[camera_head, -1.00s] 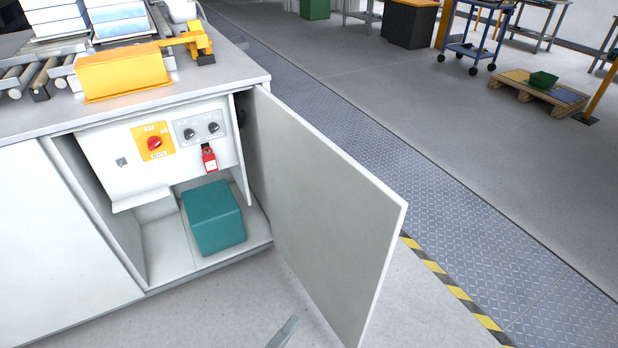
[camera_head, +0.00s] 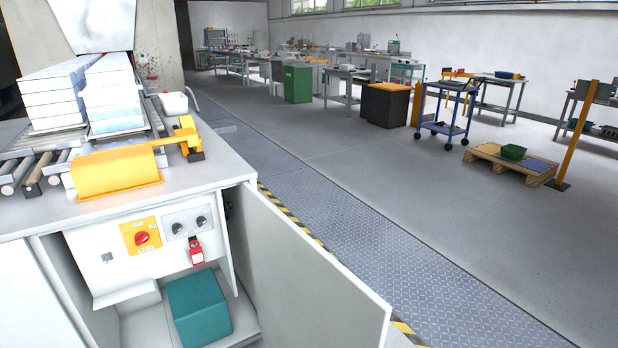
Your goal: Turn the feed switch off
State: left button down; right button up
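A white control panel (camera_head: 110,262) sits inside the open cabinet at the lower left. It carries a red rotary switch (camera_head: 142,238) on a yellow plate and a grey plate with two dark knobs (camera_head: 177,228). Neither of my grippers shows in this view.
The cabinet door (camera_head: 300,275) stands open to the right of the panel. A teal box (camera_head: 200,308) sits in the cabinet. On the counter are a yellow guard (camera_head: 117,172), rollers (camera_head: 35,172) and stacked white blocks (camera_head: 62,95).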

aim_at(176, 227)
jog(key=u, duration=0.4)
jog(key=l+u, duration=0.3)
jog(key=l, duration=0.2)
jog(key=l+u, duration=0.25)
jog(key=l, duration=0.2)
jog(key=k+l+u, duration=0.1)
jog(key=l+u, duration=0.2)
jog(key=l, duration=0.15)
jog(key=k+l+u, duration=0.15)
jog(key=l+u, duration=0.15)
jog(key=l, duration=0.15)
jog(key=k+l, duration=0.85)
jog(key=i+l+u, duration=0.45)
jog(key=i+l, duration=1.7)
